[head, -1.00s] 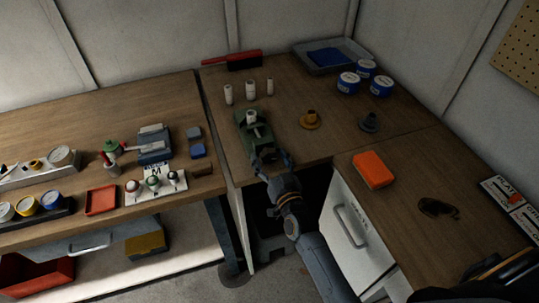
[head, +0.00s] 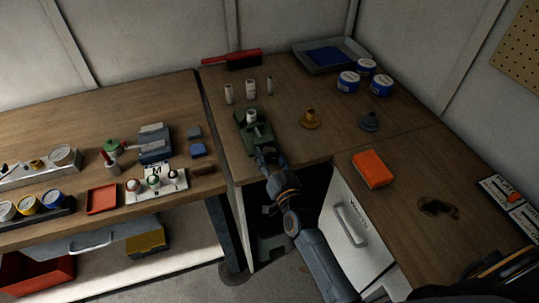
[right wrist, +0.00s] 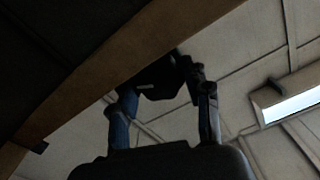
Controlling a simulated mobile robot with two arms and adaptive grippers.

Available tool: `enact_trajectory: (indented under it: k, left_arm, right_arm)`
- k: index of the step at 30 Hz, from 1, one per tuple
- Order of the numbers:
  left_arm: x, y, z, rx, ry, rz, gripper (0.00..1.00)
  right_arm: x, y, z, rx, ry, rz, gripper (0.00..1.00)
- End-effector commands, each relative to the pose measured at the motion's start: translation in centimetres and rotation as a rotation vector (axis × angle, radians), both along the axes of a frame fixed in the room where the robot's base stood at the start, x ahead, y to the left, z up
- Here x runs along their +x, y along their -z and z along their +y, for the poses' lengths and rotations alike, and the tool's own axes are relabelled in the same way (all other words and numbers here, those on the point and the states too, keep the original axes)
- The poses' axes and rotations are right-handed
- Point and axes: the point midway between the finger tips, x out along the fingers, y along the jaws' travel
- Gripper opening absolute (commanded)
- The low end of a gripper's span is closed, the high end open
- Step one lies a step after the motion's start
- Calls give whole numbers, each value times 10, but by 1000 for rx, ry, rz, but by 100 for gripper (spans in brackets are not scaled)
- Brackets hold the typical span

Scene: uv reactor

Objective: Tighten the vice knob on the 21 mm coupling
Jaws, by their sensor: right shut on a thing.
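The green vice (head: 242,124) stands near the front edge of the back bench. A white cylindrical coupling (head: 252,117) sits upright in its jaws; its size cannot be read. My right gripper (head: 268,155) is at the front end of the vice. In the right wrist view, the fingers (right wrist: 165,95) are closed on the dark vice knob (right wrist: 162,80), under the bench edge's line. In the head view the fingers mostly hide the knob. My left gripper is not in view.
Three white cylinders (head: 250,88) stand behind the vice. An orange block (head: 372,169) lies on the right bench. The bench edge (right wrist: 110,75) runs close to my right gripper.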

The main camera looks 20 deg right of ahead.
Motion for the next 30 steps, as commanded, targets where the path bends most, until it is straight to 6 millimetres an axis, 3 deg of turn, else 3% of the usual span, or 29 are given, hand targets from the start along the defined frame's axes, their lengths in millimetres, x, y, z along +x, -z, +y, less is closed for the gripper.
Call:
enact_trajectory:
  k: [10,11,14,25,30]
  left_arm:
    - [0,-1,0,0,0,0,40]
    - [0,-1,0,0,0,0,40]
    - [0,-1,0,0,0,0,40]
    - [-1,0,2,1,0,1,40]
    - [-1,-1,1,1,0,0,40]
  right_arm:
    - [0,0,0,44,0,1,16]
    - [0,0,0,44,0,1,52]
    - [0,0,0,43,0,1,71]
    - [-3,1,0,43,0,2,71]
    - [-24,1,-1,43,-1,3,71]
